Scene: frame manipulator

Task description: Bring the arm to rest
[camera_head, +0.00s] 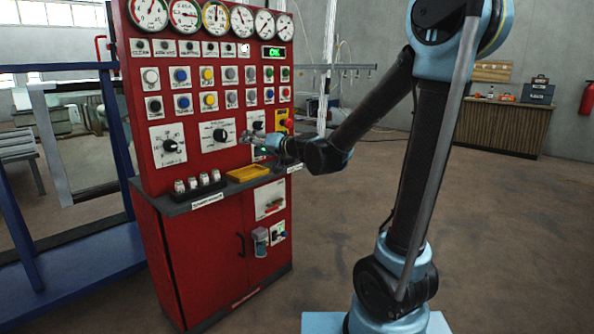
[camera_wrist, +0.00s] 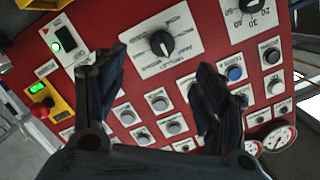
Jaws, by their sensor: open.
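My arm reaches left from its column toward a red control panel (camera_head: 185,113). My gripper (camera_head: 247,138) is in front of the panel's right half, beside a black rotary selector knob (camera_head: 220,135). In the wrist view my gripper's two dark fingers are spread apart (camera_wrist: 160,82) with nothing between them. Beyond the fingertips is the black selector knob on its white plate (camera_wrist: 161,43). Whether the fingertips touch the panel is hard to tell; they appear apart from the knob.
Blue railing (camera_head: 75,258) stands left; floor to the right is clear, with a wooden counter (camera_head: 500,127) behind.

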